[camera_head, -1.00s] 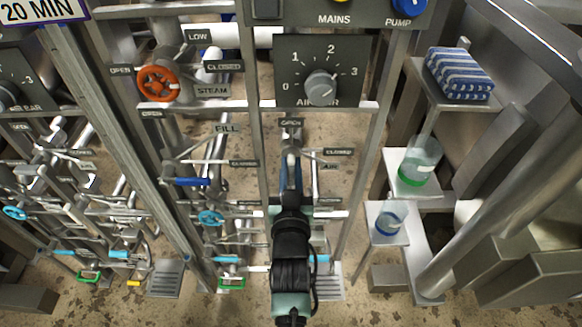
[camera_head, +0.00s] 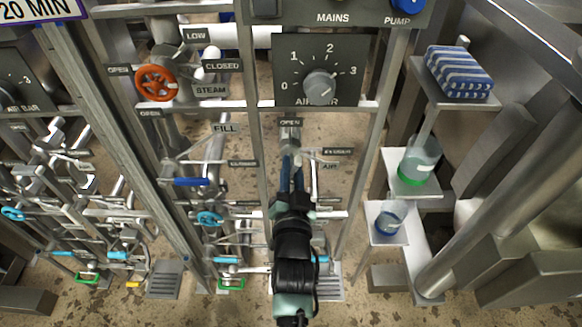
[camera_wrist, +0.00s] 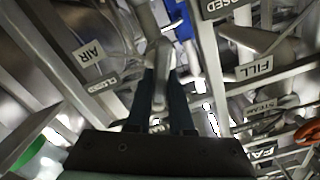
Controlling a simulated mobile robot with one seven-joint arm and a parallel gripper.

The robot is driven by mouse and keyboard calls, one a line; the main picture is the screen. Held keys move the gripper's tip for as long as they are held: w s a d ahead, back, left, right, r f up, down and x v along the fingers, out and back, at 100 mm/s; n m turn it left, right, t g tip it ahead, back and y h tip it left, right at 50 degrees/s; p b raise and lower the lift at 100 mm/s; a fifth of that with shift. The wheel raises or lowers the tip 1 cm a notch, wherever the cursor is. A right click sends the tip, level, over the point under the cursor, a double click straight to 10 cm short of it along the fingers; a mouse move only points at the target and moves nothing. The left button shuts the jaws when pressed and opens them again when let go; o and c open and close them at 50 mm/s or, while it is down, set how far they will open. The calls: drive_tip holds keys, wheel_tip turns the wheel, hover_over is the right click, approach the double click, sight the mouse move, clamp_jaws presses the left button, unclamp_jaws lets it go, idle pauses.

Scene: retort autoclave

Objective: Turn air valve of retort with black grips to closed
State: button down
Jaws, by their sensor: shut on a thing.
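The air valve is at the centre of the head view, between an OPEN plate (camera_head: 290,123) above and the AIR plate (camera_head: 329,167) to its right. Its grey metal lever (camera_wrist: 160,58) shows in the wrist view, running down between my two dark blue fingers. My gripper (camera_head: 291,160) is shut on this lever, reaching up from below in the head view; its fingers also show in the wrist view (camera_wrist: 161,82). The finger tips and my wrist hide much of the valve body and lever. I cannot make out black grips.
The fill valve's blue handle (camera_head: 192,182) and an orange steam handwheel (camera_head: 156,83) are to the left. Steel frame posts flank the valve. Shelves at right hold a striped towel (camera_head: 458,72) and a green-based container (camera_head: 420,160).

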drive_tip(key=m, duration=0.6)
drive_tip(key=shift+d+f+m, duration=0.15)
drive_tip(key=shift+f+m, duration=0.05)
drive_tip(key=shift+m, duration=0.1)
drive_tip(key=m, duration=0.5)
drive_tip(key=shift+f+m, duration=0.2)
drive_tip(key=shift+m, duration=0.1)
drive_tip(key=c, duration=0.8)
unclamp_jaws()
drive_tip(key=s, duration=1.3)
